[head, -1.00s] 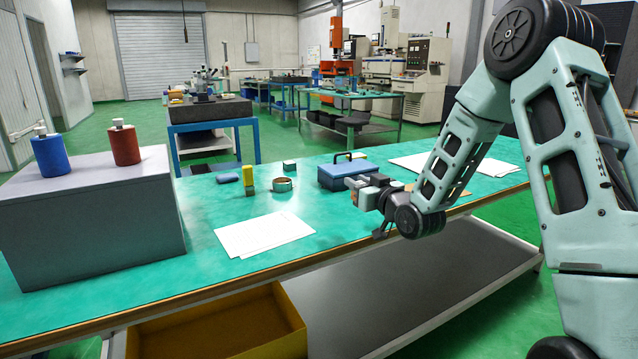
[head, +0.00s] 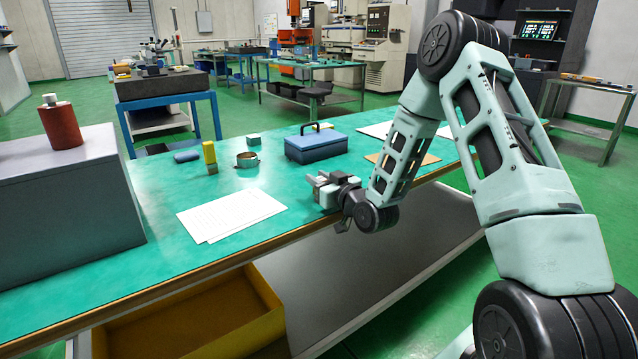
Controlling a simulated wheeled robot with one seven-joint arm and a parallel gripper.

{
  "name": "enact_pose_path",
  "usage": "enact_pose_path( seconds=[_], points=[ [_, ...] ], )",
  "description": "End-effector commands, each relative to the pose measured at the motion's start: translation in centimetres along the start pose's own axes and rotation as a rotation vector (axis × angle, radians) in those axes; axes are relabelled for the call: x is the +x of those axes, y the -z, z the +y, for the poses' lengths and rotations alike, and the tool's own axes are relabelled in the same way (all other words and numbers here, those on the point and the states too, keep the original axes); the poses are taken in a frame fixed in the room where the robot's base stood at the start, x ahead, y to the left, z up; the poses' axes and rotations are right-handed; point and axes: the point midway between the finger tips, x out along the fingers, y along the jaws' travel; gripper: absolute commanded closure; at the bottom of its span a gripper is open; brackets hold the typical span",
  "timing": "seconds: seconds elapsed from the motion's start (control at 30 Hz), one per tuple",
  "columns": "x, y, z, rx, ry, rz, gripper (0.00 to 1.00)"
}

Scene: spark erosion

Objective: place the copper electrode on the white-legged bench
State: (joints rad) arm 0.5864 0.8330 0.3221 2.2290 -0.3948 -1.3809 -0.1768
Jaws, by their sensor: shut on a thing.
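My gripper (head: 322,186) is low over the front edge of the near green-topped bench (head: 150,215), in front of the blue toolbox. It points left and away from me. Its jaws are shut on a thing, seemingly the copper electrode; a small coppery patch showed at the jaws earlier. Now the held thing is too small and hidden to make out. The near bench has a pale leg (head: 83,346) at lower left. A grey-legged bench (head: 598,131) stands at far right; I cannot tell which one is meant by white-legged.
On the near bench are a grey box (head: 65,205) with a red bottle (head: 61,125), papers (head: 230,215), a yellow block (head: 209,155), a metal ring (head: 247,159) and a blue toolbox (head: 316,146). A yellow bin (head: 195,320) sits below. Green floor is open at right.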

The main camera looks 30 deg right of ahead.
Motion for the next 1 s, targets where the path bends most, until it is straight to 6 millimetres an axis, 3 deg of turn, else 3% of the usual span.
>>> enact_pose_path(
  seconds=[0.43,0.47,0.53,0.87,1.0],
  points=[
    [0.0,-1.0,0.0,-0.001,0.001,0.004,1.0],
    [0.0,-1.0,0.0,-0.001,0.0,0.001,0.67],
    [0.0,-0.9,0.0,-0.001,0.0,0.001,0.51],
    [0.0,-0.6,0.0,-0.001,0.0,0.001,0.51],
    [-1.5,-0.8,0.0,-0.001,0.0,-0.001,0.51]
  ],
)
